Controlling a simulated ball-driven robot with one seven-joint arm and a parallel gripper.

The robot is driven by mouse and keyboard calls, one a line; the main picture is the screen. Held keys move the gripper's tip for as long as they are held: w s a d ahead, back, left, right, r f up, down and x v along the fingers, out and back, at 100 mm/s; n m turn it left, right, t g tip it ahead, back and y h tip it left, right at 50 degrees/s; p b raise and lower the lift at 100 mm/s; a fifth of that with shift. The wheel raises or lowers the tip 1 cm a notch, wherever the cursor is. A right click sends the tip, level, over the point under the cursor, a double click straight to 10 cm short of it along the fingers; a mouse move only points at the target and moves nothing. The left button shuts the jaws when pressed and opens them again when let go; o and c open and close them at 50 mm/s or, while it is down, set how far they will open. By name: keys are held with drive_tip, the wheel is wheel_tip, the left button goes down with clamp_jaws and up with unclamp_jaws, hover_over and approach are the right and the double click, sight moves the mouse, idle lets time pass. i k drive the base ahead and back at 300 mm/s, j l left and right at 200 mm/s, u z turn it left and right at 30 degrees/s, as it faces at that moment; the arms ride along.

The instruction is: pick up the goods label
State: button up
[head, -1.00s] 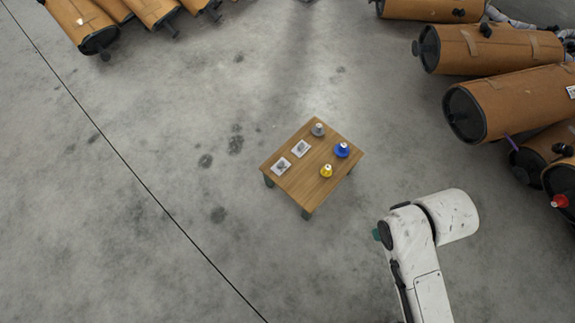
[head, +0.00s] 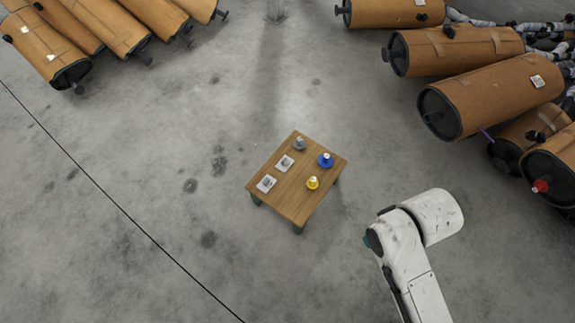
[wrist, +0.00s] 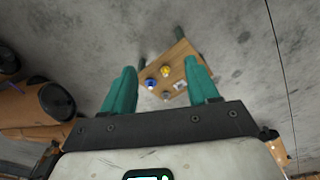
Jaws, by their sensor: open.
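One card also shows in the wrist view (wrist: 180,85). My gripper (wrist: 161,68) has its two green fingers wide apart with nothing between them. The table shows beyond the fingertips, some distance off. In the head view my arm is at the lower right, clear of the table, and the fingers are hidden.
The wooden table (head: 296,205) also holds a grey (head: 299,143), a blue (head: 325,160) and a yellow (head: 312,183) cone-shaped item. Large brown mufflers lie at the right (head: 490,95) and upper left (head: 95,40). One has a white label (head: 537,82). Concrete floor around the table is clear.

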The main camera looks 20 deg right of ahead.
sight(286, 163)
drive_tip(key=z, duration=2.45)
drive_tip(key=u, duration=2.35)
drive_tip(key=i+l+u, duration=0.25)
drive_tip(key=i+l, duration=0.3)
drive_tip(key=i+l+u, duration=0.25)
drive_tip(key=i+l, duration=0.3)
drive_tip(key=l, duration=0.1)
